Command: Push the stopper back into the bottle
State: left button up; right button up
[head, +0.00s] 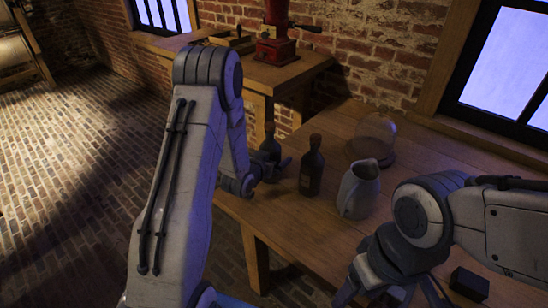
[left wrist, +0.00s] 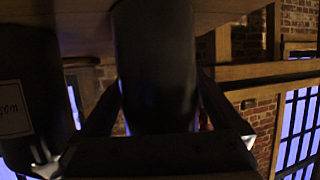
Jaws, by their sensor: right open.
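A dark bottle (head: 268,147) with a brownish top stands at the table's left edge. My left gripper (head: 270,171) is at its lower body. In the left wrist view the dark bottle body (left wrist: 155,65) fills the space between the two fingers, which appear to press on its sides. A second dark bottle (head: 312,172) with a brown stopper (head: 315,139) and a label stands upright just to the right. My right gripper (head: 392,296) is open and empty at the bottom of the head view, its tips partly cut off. How deep either stopper sits is too small to tell.
A grey jug (head: 359,188) stands right of the bottles, with a glass dome (head: 375,136) behind it. A small black box (head: 469,284) lies at the front right. The table's middle (head: 285,222) is clear. A red grinder (head: 276,47) stands on another table.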

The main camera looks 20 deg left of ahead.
pick_arm(q)
jog(key=shift+s+r, duration=0.1)
jog(key=shift+r, duration=0.1)
jog(key=d+p+v, duration=0.1)
jog(key=p+v, duration=0.8)
jog(key=v, duration=0.2)
jog(key=shift+s+a+p, duration=0.35)
jog(key=shift+s+a, duration=0.05)
jog(key=shift+a, duration=0.1)
jog(key=shift+r, duration=0.1)
dwell(0.3)
